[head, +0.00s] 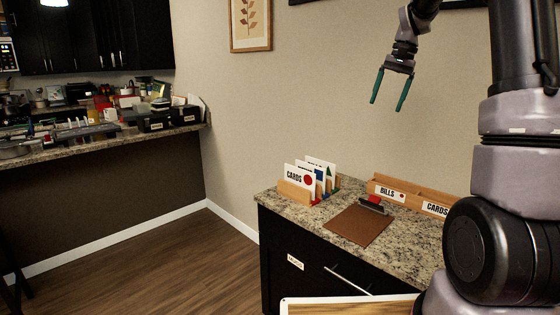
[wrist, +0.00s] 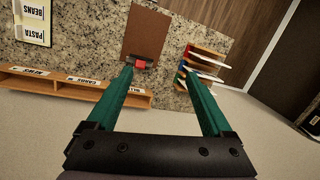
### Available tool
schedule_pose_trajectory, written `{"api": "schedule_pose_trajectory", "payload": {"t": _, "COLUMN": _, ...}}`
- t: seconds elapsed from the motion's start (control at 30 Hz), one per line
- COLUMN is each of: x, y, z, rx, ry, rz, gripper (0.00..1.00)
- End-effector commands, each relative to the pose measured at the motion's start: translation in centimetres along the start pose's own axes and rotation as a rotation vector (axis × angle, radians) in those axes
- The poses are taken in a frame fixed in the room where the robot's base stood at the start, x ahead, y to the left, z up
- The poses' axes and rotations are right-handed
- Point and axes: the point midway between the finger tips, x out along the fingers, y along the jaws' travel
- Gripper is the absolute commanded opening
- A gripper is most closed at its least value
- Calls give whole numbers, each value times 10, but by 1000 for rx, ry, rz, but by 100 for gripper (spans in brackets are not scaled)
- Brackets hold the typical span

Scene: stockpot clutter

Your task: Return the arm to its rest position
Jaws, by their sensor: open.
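My gripper (head: 389,92) hangs in the air above the granite counter (head: 302,213), in front of the beige wall. Its two green fingers point down and are spread apart with nothing between them. The fingers also show in the wrist view (wrist: 162,95), open over the counter. My arm reaches up and over from the right side of the head view.
On the counter are a brown clipboard (head: 357,228) with a red piece at its clip, a wooden holder (head: 297,191) of upright cards, and a labelled wooden sorter (head: 412,196). A cluttered counter (head: 90,137) stands at left. The floor (head: 150,255) between is clear.

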Motion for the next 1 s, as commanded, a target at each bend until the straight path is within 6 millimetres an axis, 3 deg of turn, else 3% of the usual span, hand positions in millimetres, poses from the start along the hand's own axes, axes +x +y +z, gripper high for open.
{"api": "schedule_pose_trajectory", "payload": {"t": 0.03, "x": -14, "y": 0, "z": 23, "rx": -22, "ry": 36, "rz": -14, "gripper": 85}}
{"api": "schedule_pose_trajectory", "payload": {"t": 0.1, "x": -26, "y": 3, "z": 50, "rx": -46, "ry": 80, "rz": -30, "gripper": 85}}
{"api": "schedule_pose_trajectory", "payload": {"t": 0.3, "x": -48, "y": 17, "z": 127, "rx": -115, "ry": 211, "rz": -79, "gripper": 85}}
{"api": "schedule_pose_trajectory", "payload": {"t": 0.6, "x": -43, "y": 54, "z": 231, "rx": -208, "ry": 407, "rz": -159, "gripper": 85}}
{"api": "schedule_pose_trajectory", "payload": {"t": 0.8, "x": -26, "y": 76, "z": 272, "rx": -247, "ry": 504, "rz": -201, "gripper": 85}}
{"api": "schedule_pose_trajectory", "payload": {"t": 1.0, "x": -17, "y": 85, "z": 285, "rx": -259, "ry": 537, "rz": -215, "gripper": 85}}
